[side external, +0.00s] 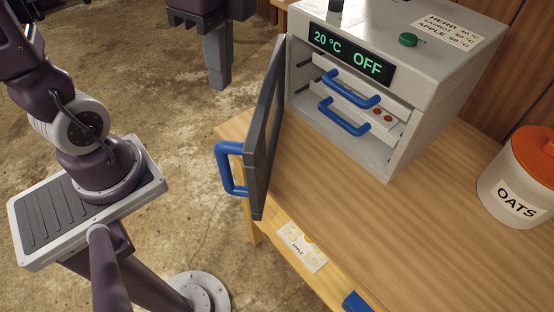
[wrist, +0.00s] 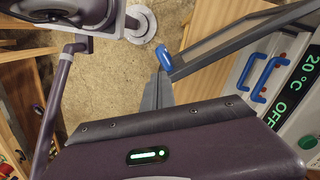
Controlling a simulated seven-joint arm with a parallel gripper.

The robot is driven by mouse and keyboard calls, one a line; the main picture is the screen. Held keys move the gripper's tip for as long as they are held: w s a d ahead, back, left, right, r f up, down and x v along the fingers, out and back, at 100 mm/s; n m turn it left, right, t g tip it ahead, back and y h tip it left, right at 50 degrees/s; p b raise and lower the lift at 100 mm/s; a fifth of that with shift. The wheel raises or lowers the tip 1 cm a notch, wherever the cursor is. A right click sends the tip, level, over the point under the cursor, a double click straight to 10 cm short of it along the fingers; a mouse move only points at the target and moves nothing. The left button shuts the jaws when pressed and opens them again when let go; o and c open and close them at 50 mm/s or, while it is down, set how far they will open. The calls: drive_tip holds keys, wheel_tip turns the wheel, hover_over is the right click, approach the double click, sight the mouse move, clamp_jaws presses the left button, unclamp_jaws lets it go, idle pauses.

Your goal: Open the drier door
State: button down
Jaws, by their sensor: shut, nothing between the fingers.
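The drier (side external: 440,75) is a pale grey box on the wooden bench, its display reading 20 °C and OFF. Its dark-framed door (side external: 266,130) stands wide open, swung out from the left side of the front. The door's blue handle (side external: 228,168) is on the outer face near the free edge. My gripper (side external: 218,84) is shut and empty, pointing down on the outer side of the door, apart from the handle. In the wrist view the shut fingers (wrist: 158,78) appear close to the blue handle (wrist: 165,60); contact cannot be told there.
Inside the drier are trays with blue handles (side external: 343,117). A green knob (side external: 408,40) and a label are on top. An orange-lidded OATS jar (side external: 513,185) stands at right. The bench before the drier is clear.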

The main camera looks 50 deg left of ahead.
drive_tip(key=w+d+m+g+y, duration=0.1)
drive_tip(key=w+d+m, duration=0.45)
drive_tip(key=m, duration=1.05)
drive_tip(key=w+d+m+g+y, duration=0.1)
drive_tip(key=w+d+m+y, duration=0.15)
drive_tip(key=d+m, duration=0.95)
drive_tip(key=s+a+f+m, duration=0.2)
drive_tip(key=a+f, duration=0.2)
drive_tip(key=f, duration=0.3)
drive_tip(key=s+a+f+m, duration=0.2)
drive_tip(key=a+f, duration=0.3)
drive_tip(key=f, duration=0.3)
drive_tip(key=shift+s+f+h, duration=0.15)
drive_tip(key=shift+s+h, duration=0.3)
drive_tip(key=shift+a, duration=0.1)
